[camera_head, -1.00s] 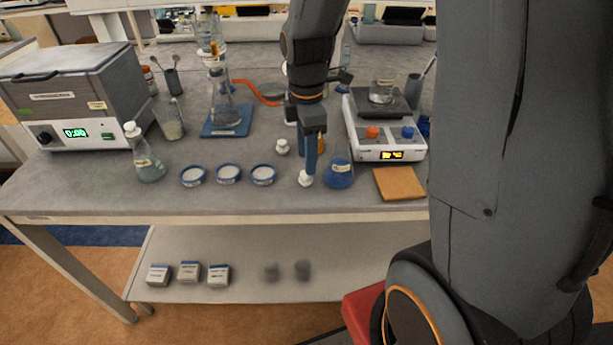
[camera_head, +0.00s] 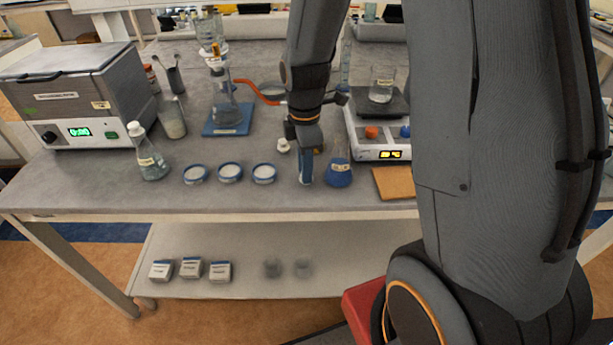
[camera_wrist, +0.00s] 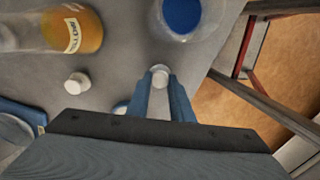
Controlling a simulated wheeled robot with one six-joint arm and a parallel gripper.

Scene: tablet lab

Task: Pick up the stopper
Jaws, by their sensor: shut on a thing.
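A small white stopper (camera_wrist: 160,74) sits between the tips of my gripper's blue fingers in the wrist view. My gripper (camera_wrist: 163,88) is shut on it, close to the table's front edge.
The flask of blue liquid (camera_head: 338,174) stands close right of my gripper. A flask of orange liquid (camera_wrist: 75,30) is farther back. Several lidded dishes (camera_head: 229,172) lie to the left. A hotplate (camera_head: 380,140) and a cork mat (camera_head: 394,184) are at right.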

